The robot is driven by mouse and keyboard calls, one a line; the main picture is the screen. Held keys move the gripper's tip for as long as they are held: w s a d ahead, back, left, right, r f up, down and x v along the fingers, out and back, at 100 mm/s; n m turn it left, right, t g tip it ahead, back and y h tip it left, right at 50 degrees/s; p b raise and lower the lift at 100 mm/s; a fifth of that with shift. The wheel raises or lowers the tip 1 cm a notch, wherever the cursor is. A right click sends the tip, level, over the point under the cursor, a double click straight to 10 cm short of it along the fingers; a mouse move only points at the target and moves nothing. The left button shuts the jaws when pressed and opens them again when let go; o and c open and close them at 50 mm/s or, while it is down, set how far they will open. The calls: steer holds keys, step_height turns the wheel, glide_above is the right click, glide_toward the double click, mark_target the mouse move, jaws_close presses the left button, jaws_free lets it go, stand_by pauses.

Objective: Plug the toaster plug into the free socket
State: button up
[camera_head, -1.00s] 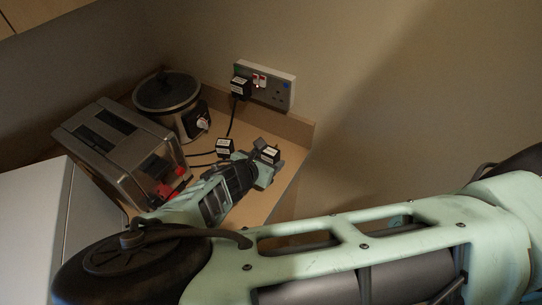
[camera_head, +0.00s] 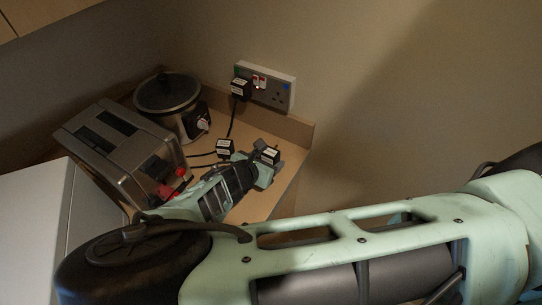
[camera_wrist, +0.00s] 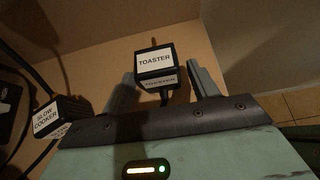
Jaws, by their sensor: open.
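The toaster plug is a black block with a white TOASTER label in the wrist view (camera_wrist: 155,62), standing on the counter. In the head view it is the right-hand loose plug (camera_head: 270,155). My gripper (camera_wrist: 161,74) is open, one finger on each side of this plug; I cannot tell whether they touch it. In the head view my gripper (camera_head: 264,168) is low at the counter's right part, partly hidden by my wrist. The double wall socket (camera_head: 265,85) has a black plug (camera_head: 240,88) in its left side. Its right outlet (camera_head: 279,98) is free.
A plug labelled SLOW COOKER (camera_wrist: 58,117) lies left of my gripper; it also shows in the head view (camera_head: 225,148). The toaster (camera_head: 118,150) and slow cooker (camera_head: 168,100) stand left. Black cables cross the counter (camera_head: 285,132), which ends at a right edge.

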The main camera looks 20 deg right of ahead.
mark_target(270, 151)
steer(key=c, duration=1)
steer(key=shift+r+p, duration=1.3)
steer(key=shift+r, duration=0.25)
